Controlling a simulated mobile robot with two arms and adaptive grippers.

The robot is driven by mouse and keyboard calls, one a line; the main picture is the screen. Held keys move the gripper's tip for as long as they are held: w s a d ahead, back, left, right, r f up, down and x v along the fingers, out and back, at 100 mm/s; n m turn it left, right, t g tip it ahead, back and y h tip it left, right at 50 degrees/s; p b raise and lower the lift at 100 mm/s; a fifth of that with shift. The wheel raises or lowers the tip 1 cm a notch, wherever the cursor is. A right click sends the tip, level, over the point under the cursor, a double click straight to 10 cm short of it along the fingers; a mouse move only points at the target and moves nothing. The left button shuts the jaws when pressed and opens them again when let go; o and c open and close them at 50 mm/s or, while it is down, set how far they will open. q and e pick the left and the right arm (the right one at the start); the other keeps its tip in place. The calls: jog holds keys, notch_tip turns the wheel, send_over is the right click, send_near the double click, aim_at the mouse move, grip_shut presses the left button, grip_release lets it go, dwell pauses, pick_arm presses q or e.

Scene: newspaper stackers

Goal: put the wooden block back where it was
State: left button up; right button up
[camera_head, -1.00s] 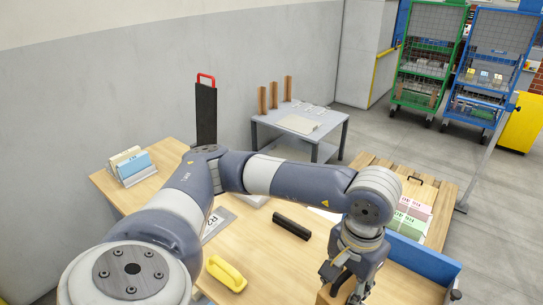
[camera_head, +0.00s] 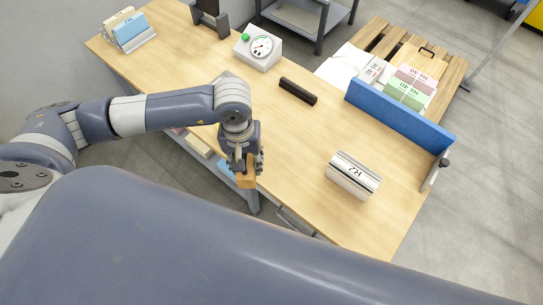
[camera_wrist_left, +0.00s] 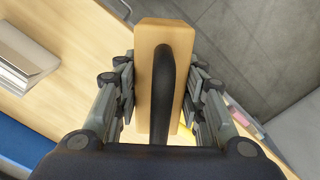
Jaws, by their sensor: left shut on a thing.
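The wooden block (camera_head: 246,181) is pale brown and hangs below my left gripper (camera_head: 243,166), near the front edge of the wooden table. In the left wrist view, the fingers of the left gripper (camera_wrist_left: 162,92) stand on both sides of the block (camera_wrist_left: 147,60). A black curved handle (camera_wrist_left: 165,75) runs along the face of the block there. The gripper is shut on the block. Its underside is hidden, and I cannot tell its height over the table edge. My right gripper is not in view.
The table (camera_head: 290,145) has free room around its middle. A lower shelf holds boxes (camera_head: 199,145).

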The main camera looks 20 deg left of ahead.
pick_arm(q)
jog(key=s+f+n+p, duration=0.2)
jog(key=s+f, duration=0.4)
jog(key=f, duration=0.2)
jog(key=w+d+b, duration=0.1)
jog(key=w, duration=0.3)
jog(key=w+d+f+b, duration=0.1)
jog(key=w+b, duration=0.1)
jog(key=w, duration=0.2)
jog(key=w+d+f+b, duration=0.1)
jog(key=w+d, duration=0.1)
jog(key=w, duration=0.3)
jog(key=shift+d+f, duration=0.1)
jog(key=shift+w+d+b, duration=0.25)
jog(key=shift+w+b, duration=0.35)
jog(key=shift+w, duration=0.25)
jog(key=shift+w+f+b, duration=0.2)
jog(key=shift+f+b, duration=0.85)
jog(key=shift+f, duration=0.65)
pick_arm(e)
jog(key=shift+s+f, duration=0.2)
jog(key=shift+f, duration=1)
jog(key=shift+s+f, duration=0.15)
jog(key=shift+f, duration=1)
pick_arm(q)
jog(key=shift+f, duration=0.1)
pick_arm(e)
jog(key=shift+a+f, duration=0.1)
